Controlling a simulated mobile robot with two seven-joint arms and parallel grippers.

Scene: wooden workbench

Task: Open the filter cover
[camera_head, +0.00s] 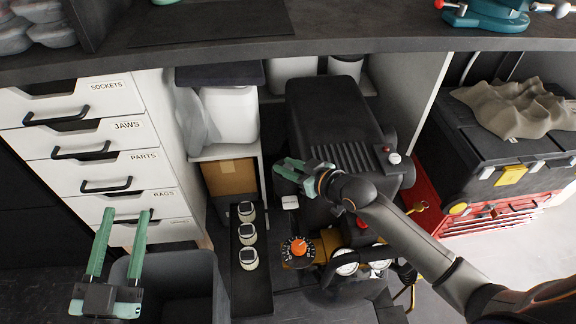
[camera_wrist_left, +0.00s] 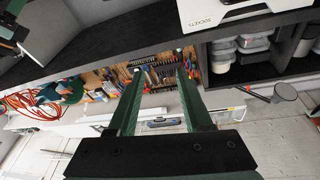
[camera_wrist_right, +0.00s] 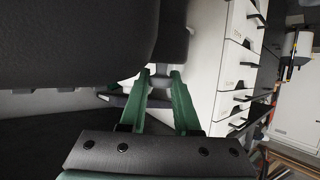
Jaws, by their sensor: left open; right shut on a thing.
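A dark machine (camera_head: 335,115) with a ribbed top stands under the bench; its dark body fills the upper left of the right wrist view (camera_wrist_right: 75,40). I cannot make out for certain which part is the filter cover. My right gripper (camera_head: 282,168) is at the machine's left side, shut on a small grey part seen between its fingertips in the right wrist view (camera_wrist_right: 159,76). The gripper and wrist hide part of the machine's side. My left gripper (camera_head: 126,212) is open and empty, far to the left in front of the drawers.
White drawers (camera_head: 110,130) stand left, with a dark bin (camera_head: 170,268) before them. An orange dial (camera_head: 298,248) and gauges (camera_head: 345,262) sit below my right gripper. A red toolbox (camera_head: 500,213) stands right. The bench edge (camera_head: 330,46) overhangs the machine.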

